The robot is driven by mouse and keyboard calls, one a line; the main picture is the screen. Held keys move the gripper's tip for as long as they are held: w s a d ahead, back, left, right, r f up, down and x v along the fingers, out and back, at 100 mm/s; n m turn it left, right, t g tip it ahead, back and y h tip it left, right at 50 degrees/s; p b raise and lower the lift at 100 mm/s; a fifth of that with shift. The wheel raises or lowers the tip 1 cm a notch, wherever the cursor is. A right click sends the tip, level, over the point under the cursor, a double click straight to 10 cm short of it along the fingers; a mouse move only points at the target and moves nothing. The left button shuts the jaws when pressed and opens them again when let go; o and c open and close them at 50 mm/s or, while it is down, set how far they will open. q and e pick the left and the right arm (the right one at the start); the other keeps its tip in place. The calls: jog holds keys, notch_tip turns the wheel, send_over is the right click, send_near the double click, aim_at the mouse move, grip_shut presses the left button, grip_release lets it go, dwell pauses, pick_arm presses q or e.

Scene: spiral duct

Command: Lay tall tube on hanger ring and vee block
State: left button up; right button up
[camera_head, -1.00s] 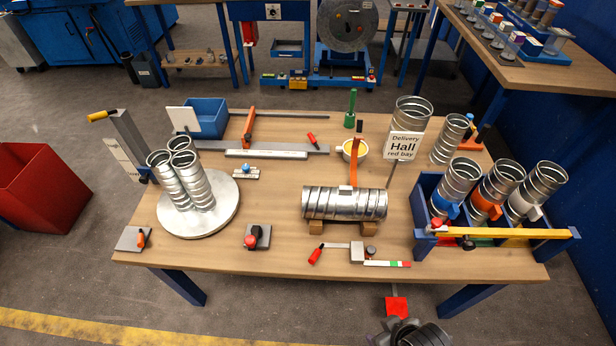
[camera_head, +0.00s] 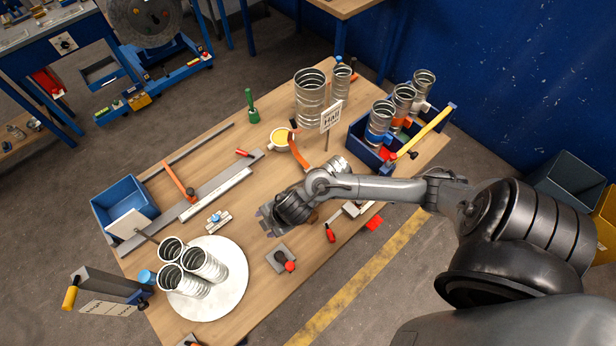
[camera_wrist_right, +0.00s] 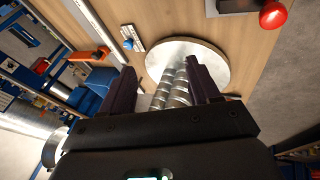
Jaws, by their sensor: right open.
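Three ribbed metal tubes (camera_head: 190,268) stand close together on a round metal plate (camera_head: 235,285); I cannot tell which one is the tall tube. My right gripper (camera_head: 266,222) is above the table, right of and behind the plate. In the right wrist view its two fingers (camera_wrist_right: 163,90) are apart, with the tubes (camera_wrist_right: 172,84) and plate (camera_wrist_right: 215,57) seen beyond the gap. A horizontal ribbed duct (camera_head: 336,164) is mostly hidden behind my right arm. An orange strap (camera_head: 300,152), possibly the hanger ring, curves towards it. The vee block is not clearly seen. My left gripper is out of view.
A blue bin (camera_head: 124,206) and a long steel rail (camera_head: 215,190) lie behind the plate. Larger tubes (camera_head: 310,98), a sign (camera_head: 331,116) and a blue rack (camera_head: 372,152) stand at the right.

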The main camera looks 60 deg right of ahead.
jog(key=d+r+g, duration=0.1)
jog(key=d, duration=0.7)
jog(key=s+d+g+h, duration=0.1)
jog(key=d+g, duration=0.1)
jog(key=d, duration=0.6)
jog(key=s+d+r+g, duration=0.1)
jog(key=d+g, duration=0.1)
jog(key=d, duration=0.6)
jog(key=shift+s+d+r+n+h, duration=0.1)
jog(key=shift+d+r+n+h, duration=0.15)
jog(key=shift+r+n+h, duration=0.15)
jog(key=f, duration=0.2)
jog(key=f+b, duration=0.1)
jog(key=f, duration=0.1)
jog(key=shift+s+d+g, duration=0.2)
jog(key=shift+g, duration=0.1)
jog(key=shift+s+d+f, duration=0.1)
jog(key=shift+s+f, duration=0.05)
jog(key=shift+f, duration=3)
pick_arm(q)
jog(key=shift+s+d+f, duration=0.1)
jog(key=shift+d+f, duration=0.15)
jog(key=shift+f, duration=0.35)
pick_arm(e)
jog(key=shift+d, duration=0.1)
grip_shut()
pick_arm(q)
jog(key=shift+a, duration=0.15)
